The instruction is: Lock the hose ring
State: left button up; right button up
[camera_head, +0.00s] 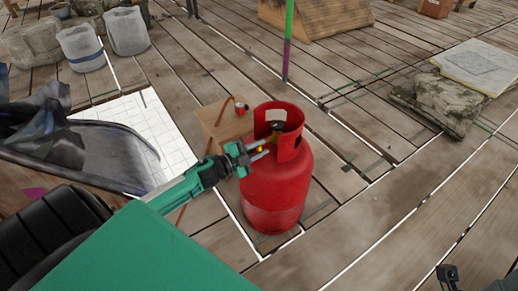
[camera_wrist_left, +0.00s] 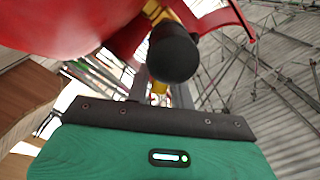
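A red gas cylinder (camera_head: 275,188) stands upright on the plank floor, with a cut-out collar around its top. A dark and brass-coloured valve (camera_head: 275,130) shows inside the collar. In the left wrist view, a round black end piece (camera_wrist_left: 173,54) hangs before yellow fittings, under the red collar (camera_wrist_left: 222,14). My left gripper (camera_head: 263,149) reaches the collar's left side, its fingers apart. A small yellow part (camera_wrist_left: 159,87) shows between the fingers; I cannot tell whether they touch it. The hose ring is not clearly distinguishable. A dark tip at the lower right (camera_head: 448,273) seems to be my right gripper.
A small wooden box (camera_head: 222,122) stands just behind the cylinder. A green and purple pole (camera_head: 288,45) rises behind. A stone slab (camera_head: 437,102) lies at right, buckets (camera_head: 126,32) stand at upper left. The planks right of the cylinder are clear.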

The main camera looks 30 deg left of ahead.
pick_arm(q)
grip_shut()
